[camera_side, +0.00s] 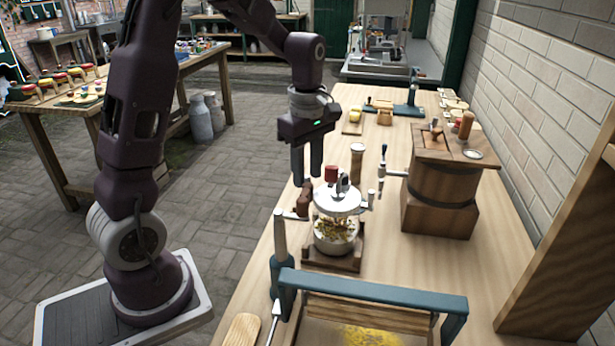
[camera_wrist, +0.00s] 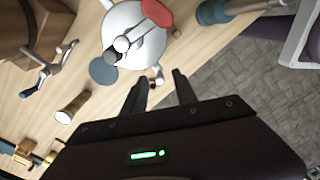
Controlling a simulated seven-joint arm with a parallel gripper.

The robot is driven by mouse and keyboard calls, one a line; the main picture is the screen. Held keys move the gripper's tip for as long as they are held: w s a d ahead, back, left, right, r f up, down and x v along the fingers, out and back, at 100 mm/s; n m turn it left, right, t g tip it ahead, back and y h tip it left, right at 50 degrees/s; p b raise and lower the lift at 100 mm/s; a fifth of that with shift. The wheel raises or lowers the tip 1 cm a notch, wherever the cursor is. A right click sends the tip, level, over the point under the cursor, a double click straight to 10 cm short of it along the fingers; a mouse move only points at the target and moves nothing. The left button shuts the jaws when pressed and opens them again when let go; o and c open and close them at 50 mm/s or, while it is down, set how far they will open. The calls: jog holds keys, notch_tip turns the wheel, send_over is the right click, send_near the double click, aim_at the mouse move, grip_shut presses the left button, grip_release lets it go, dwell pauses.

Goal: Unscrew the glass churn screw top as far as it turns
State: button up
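The glass churn (camera_side: 335,240) stands on a wooden base on the bench, with yellowish bits inside. Its pale metal screw top (camera_side: 338,201) is on the jar and carries gear parts and a red piece. The top also shows in the wrist view (camera_wrist: 150,45), with a red disc and a grey-blue disc at its edges. My gripper (camera_side: 308,182) points down, just behind and left of the top in the side view.
A wooden barrel churn (camera_side: 438,195) with a crank stands to the right. A blue-framed press (camera_side: 370,288) is in front. A wooden-handled tool (camera_side: 357,163) stands close behind the churn. The bench's left edge is near, with stone floor (camera_side: 228,190) beyond.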

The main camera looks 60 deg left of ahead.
jog(key=shift+f, duration=0.95)
jog(key=shift+c, duration=0.4)
grip_shut()
jog(key=shift+r, duration=0.1)
